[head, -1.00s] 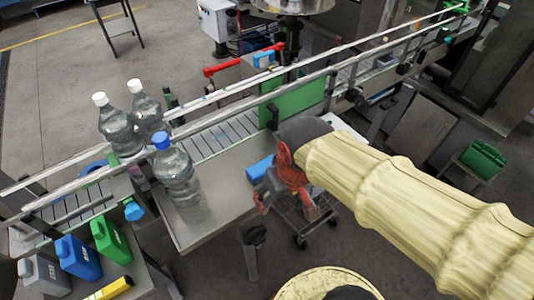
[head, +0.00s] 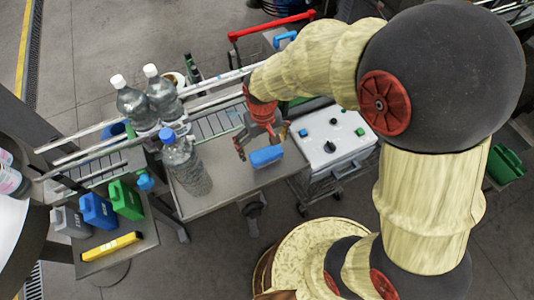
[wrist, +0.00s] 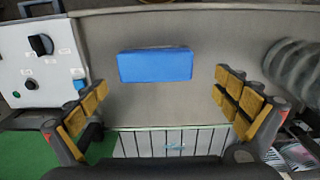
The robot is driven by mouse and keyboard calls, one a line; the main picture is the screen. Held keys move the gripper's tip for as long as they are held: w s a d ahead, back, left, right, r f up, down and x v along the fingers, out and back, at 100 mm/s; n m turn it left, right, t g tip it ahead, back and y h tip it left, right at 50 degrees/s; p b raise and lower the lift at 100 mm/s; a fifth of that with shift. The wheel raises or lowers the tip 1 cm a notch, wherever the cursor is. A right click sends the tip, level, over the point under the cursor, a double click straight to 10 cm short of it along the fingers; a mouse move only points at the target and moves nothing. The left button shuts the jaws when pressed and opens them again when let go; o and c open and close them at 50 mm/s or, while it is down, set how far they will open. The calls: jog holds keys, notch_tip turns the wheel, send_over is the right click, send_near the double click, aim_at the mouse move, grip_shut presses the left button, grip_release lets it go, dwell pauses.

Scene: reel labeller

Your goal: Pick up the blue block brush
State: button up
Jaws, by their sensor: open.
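The blue block brush (head: 266,156) lies on the grey side table, near its right end. It also shows in the wrist view (wrist: 155,65), lying flat and crosswise at the upper middle. My gripper (head: 258,146) is above the table, just beside and over the brush in the head view. In the wrist view my gripper (wrist: 163,102) is open, its yellow-padded fingers spread wide to either side. The brush is beyond the fingertips and apart from them, with nothing between the fingers.
A large bottle with a blue cap (head: 185,163) stands left of the brush on the same table (head: 222,185). A white control box (head: 330,140) with knobs stands close on the right. The conveyor rail (head: 215,88) runs behind. The table between bottle and brush is clear.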

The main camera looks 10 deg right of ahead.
aim_at(266, 153)
jog(key=f, duration=0.4)
jog(key=shift+s+d+f+p, duration=0.15)
jog(key=shift+s+d+p, duration=0.15)
jog(key=shift+d, duration=0.05)
jog(key=shift+w+d+f, duration=0.1)
jog(key=shift+f, duration=0.15)
jog(key=c, duration=1.2)
jog(key=shift+c, duration=0.2)
jog(key=shift+r, duration=0.1)
